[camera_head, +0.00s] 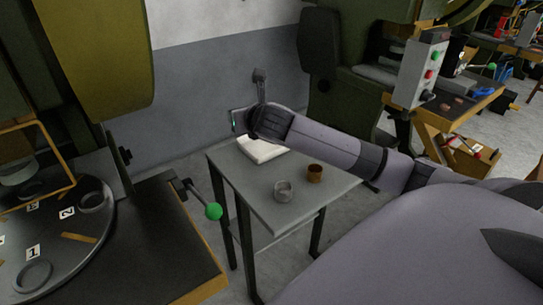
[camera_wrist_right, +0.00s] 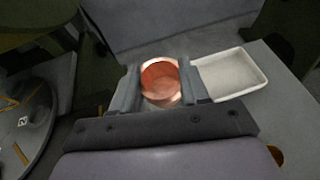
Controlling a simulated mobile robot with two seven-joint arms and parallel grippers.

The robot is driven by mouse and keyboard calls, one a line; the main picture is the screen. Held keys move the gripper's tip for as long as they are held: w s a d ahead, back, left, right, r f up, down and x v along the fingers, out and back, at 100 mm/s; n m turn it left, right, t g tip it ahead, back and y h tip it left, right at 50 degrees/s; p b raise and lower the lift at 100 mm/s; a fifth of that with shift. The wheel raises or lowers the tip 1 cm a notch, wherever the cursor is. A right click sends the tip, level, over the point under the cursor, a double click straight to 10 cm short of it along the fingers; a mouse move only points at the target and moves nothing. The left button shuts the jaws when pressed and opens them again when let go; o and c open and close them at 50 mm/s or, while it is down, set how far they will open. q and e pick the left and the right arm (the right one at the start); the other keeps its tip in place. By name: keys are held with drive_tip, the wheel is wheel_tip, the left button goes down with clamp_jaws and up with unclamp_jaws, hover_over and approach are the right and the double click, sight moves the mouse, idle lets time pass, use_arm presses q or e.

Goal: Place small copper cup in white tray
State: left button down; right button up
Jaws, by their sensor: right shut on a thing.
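My right gripper (camera_wrist_right: 158,88) is shut on a small copper cup (camera_wrist_right: 172,97), with one finger on each side of it; the cup's open mouth faces the wrist camera. The white tray (camera_wrist_right: 254,63) lies just right of the gripper in the right wrist view and looks empty. In the head view the tray (camera_head: 265,157) sits at the far end of the small grey table (camera_head: 243,187), partly hidden by my right arm. The held cup cannot be made out in the head view. My left gripper is not in view.
A brown-copper cup (camera_head: 315,173) and a silvery cup (camera_head: 284,190) stand on the near part of the table. A press with a round dial plate (camera_head: 62,262) and a green-knobbed lever (camera_head: 213,211) is at left. Another machine with a control box (camera_head: 418,75) is at right.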

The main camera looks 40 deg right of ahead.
drive_tip(key=w+d+r+m+g+h+b, duration=0.1)
drive_tip(key=w+d+r+m+h+b, duration=0.2)
drive_tip(key=d, duration=0.8)
drive_tip(key=b, duration=0.5)
hover_over(270, 144)
drive_tip(key=s+a, duration=0.4)
drive_tip(key=shift+n, duration=0.3)
drive_tip(key=f, duration=1.4)
drive_tip(key=shift+w+d, duration=0.15)
drive_tip(key=shift+d, duration=0.05)
wheel_tip(270, 144, down, 6)
drive_tip(key=shift+r+b, duration=0.2)
drive_tip(key=shift+b, duration=0.5)
drive_tip(key=shift+r, duration=0.1)
drive_tip(key=o, duration=1)
drive_tip(key=shift+o, duration=0.2)
